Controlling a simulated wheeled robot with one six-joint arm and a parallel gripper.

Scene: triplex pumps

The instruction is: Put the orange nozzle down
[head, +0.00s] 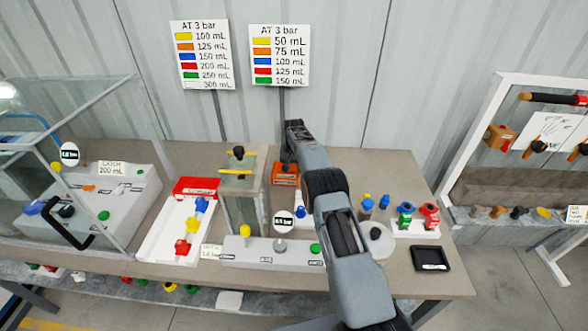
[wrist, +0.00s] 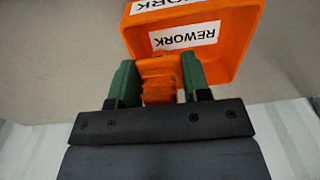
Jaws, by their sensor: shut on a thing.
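My gripper (wrist: 160,72) shows in the wrist view with two green fingers. It is shut on the orange nozzle (wrist: 158,88), a ribbed orange piece held between the fingers. An orange bin labelled REWORK (wrist: 245,45) lies just beyond the fingertips. The nozzle overlaps the bin's near side in this view; I cannot tell its height or whether it touches the bin. In the head view the orange bin (head: 286,181) stands at the back of the bench, below the end of my arm. The nozzle and fingers cannot be made out there.
A clear tank (head: 242,200) with a yellow bar stands left of the bin. A white tray (head: 160,240) of coloured nozzles and a red box (head: 195,187) are further left. Small blue, green and red parts and a black tray (head: 430,259) are right of my arm.

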